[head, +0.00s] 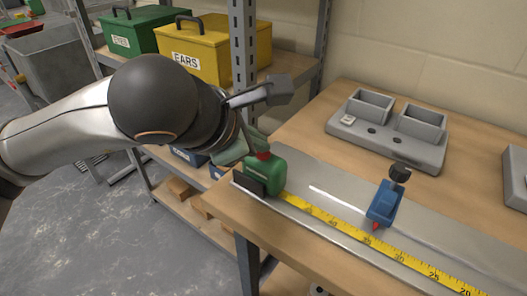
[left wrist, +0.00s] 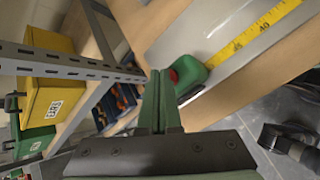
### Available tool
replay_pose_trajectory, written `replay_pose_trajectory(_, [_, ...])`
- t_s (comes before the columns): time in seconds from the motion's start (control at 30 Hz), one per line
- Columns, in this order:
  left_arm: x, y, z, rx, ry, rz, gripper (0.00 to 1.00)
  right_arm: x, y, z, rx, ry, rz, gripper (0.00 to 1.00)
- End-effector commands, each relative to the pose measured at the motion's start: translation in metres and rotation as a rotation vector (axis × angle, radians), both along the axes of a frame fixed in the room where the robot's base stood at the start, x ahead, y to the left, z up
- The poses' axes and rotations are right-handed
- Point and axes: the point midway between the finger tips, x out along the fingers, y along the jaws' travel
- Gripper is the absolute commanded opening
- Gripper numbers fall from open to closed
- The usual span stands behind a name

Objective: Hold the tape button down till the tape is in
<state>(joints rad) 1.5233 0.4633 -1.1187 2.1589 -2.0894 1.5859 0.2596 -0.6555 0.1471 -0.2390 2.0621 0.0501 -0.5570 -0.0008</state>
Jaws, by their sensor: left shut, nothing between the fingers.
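The green tape measure (head: 264,174) sits at the near left end of a metal rail on the bench, with a red button (head: 263,155) on top.
A blue slider (head: 383,204) with a red tip and black knob stands on the metal rail (head: 445,248). A grey two-bin tray (head: 390,133) is behind it. Yellow (head: 215,50) and green (head: 140,31) boxes stand on a shelf behind a steel upright (head: 243,50).

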Motion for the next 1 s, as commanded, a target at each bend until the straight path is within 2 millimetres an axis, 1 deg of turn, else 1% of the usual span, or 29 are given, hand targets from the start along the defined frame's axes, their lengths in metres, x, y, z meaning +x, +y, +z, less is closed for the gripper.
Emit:
replay_pose_trajectory(0.03, [0.0, 0.0, -0.0012, 0.0, 0.0, 0.0, 0.0, 0.0, -0.0002, -0.0026, -0.002, 0.001, 0.0, 0.66])
replay_pose_trajectory(0.53, [0.0, 0.0, -0.0057, 0.001, 0.001, 0.0, 0.0, 0.0005, -0.0005, -0.0103, -0.003, -0.003, 0.0, 0.66])
replay_pose_trajectory(1.0, [-0.0001, 0.0002, -0.0061, 0.001, 0.002, 0.0, 0.0, 0.0015, -0.0007, -0.0096, -0.004, -0.005, 0.0, 0.66])
